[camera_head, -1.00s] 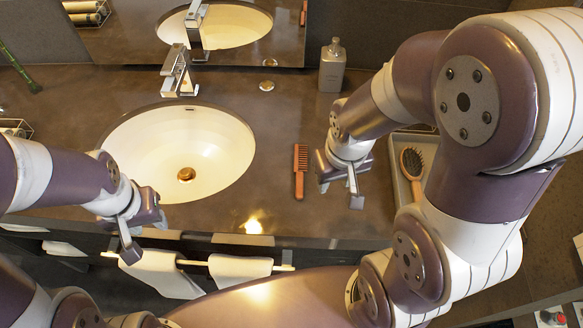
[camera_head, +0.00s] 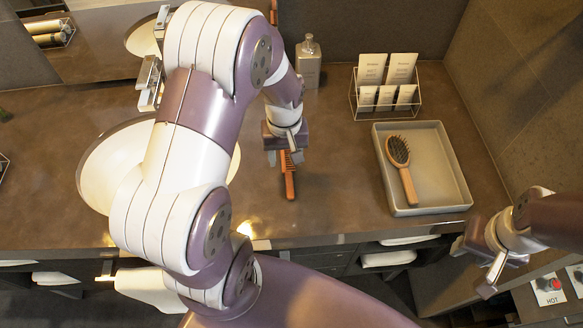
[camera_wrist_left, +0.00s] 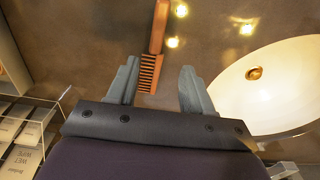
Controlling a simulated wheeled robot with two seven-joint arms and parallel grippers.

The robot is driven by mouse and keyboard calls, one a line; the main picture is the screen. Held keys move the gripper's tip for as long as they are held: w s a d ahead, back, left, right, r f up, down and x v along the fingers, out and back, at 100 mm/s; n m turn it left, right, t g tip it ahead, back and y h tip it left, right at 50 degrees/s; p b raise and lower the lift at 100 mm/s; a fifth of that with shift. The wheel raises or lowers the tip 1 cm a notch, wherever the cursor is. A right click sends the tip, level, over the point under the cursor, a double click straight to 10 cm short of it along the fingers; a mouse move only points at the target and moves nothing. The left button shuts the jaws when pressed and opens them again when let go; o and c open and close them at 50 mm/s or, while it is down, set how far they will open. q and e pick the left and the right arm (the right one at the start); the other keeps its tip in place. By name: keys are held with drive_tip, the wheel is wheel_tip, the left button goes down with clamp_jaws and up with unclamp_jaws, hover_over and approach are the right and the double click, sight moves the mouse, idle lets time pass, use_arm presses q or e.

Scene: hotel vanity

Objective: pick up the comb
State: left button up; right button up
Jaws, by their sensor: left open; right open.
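The orange-brown comb (camera_head: 290,185) lies flat on the brown counter, right of the sink. My left gripper (camera_head: 285,157) is open just above its toothed end, which it partly hides in the head view. In the left wrist view, the comb (camera_wrist_left: 157,40) has its teeth end between the open fingers (camera_wrist_left: 158,70), closer to the left finger; whether they touch is unclear. My right gripper (camera_head: 484,262) is at the lower right, off the counter's front edge, away from the comb, open and empty.
A grey tray (camera_head: 447,170) with a hairbrush (camera_head: 399,153) stands right of the comb. A wire rack of packets (camera_head: 385,90) and a soap bottle (camera_head: 308,62) stand behind. The sink (camera_head: 105,165) is left, partly behind my left arm. Counter between comb and tray is clear.

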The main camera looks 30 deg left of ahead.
sight(289, 175)
use_arm(q)
drive_tip(key=f, duration=0.5)
drive_tip(key=f+p, duration=0.1)
drive_tip(key=f, duration=0.1)
drive_tip(key=shift+w+d+f, duration=0.2)
drive_tip(key=shift+w+f, duration=0.05)
clamp_jaws()
